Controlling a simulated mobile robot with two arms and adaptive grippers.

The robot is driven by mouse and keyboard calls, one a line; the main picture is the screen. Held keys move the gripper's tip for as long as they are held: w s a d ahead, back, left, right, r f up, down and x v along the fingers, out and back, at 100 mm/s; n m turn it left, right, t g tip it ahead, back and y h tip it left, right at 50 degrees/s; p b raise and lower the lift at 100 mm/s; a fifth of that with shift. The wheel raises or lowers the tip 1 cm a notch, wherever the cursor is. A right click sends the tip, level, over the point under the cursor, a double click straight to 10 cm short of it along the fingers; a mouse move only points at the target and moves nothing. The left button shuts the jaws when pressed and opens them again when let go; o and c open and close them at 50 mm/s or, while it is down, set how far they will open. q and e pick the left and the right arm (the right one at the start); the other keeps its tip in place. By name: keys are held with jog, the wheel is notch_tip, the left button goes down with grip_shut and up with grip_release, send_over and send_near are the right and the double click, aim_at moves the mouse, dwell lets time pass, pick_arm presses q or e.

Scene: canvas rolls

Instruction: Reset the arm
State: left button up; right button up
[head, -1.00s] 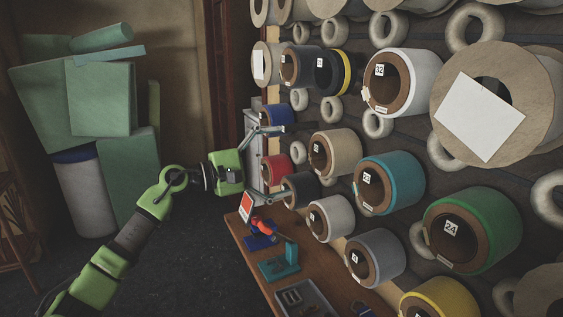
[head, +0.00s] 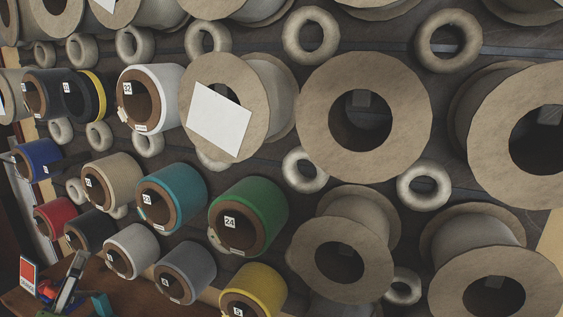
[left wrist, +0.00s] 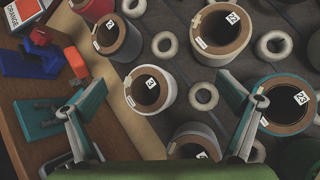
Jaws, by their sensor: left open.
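My left gripper (head: 72,278) shows only in part at the bottom left of the head view, in front of the table and below the dark roll. In the left wrist view my left gripper (left wrist: 163,82) is open, with its two fingers wide apart and nothing between them. The rest of my left arm is out of the head view. My right gripper is in neither view.
The wall carries coloured rolls, such as a green roll (head: 265,212) and a teal roll (head: 185,195), and large beige spools (head: 408,110).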

pick_arm(q)
jog(key=s+d+f+n+g, duration=0.5)
jog(key=s+f+n, duration=0.15)
jog(key=f, duration=0.35)
jog(key=s+d+f+n+g, duration=0.4)
jog(key=s+f+n, duration=0.3)
jog(key=f, duration=0.4)
jog(key=s+d+f+n+g+h, duration=0.3)
jog(key=s+d, duration=0.4)
jog(key=d, duration=0.1)
jog(key=s+d+f+n+g+h, duration=0.2)
jog(key=s+d+f+n+g, duration=0.2)
jog(key=s+d, duration=0.3)
notch_tip(320, 180, down, 27)
jog(key=s, duration=0.3)
jog(key=s+a+f+g, duration=0.2)
jog(key=s+a+f, duration=0.1)
jog(key=s+f, duration=1.2)
jog(key=shift+s+m, duration=0.35)
jog(key=shift+s, duration=0.2)
